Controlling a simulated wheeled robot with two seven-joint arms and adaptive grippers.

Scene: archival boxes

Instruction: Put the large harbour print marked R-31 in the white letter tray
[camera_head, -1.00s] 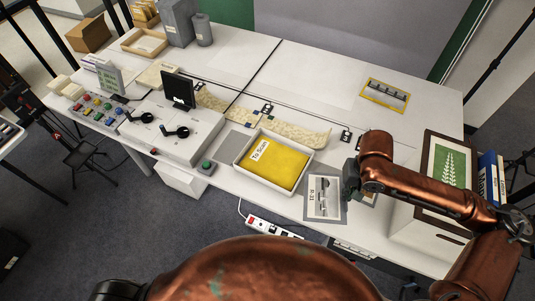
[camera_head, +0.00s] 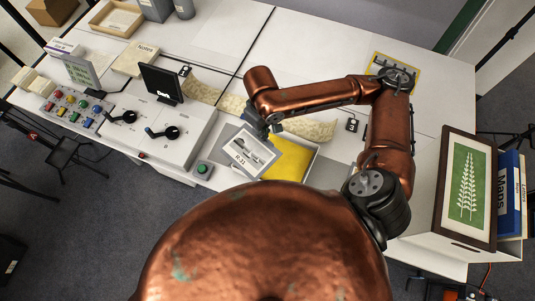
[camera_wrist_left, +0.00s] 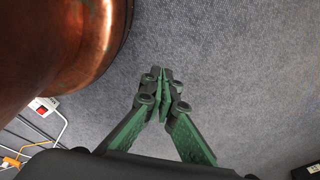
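The print marked R-31 (camera_head: 250,152), a grey-bordered sheet with a pale picture, is held by my right gripper (camera_head: 268,128) by its upper edge. It is tilted and appears raised over the left part of the white letter tray (camera_head: 312,163). The tray holds a yellow sheet (camera_head: 290,158), and its left side is hidden behind the print. My right gripper looks shut on the print, though the fingertips are small and partly hidden. My left gripper (camera_wrist_left: 163,84) shows in the left wrist view with its green-padded fingers together, empty, above the grey carpet.
A control console (camera_head: 165,125) with knobs and a small black screen (camera_head: 160,84) stands left of the tray. A long cream strip (camera_head: 305,129) lies behind it.

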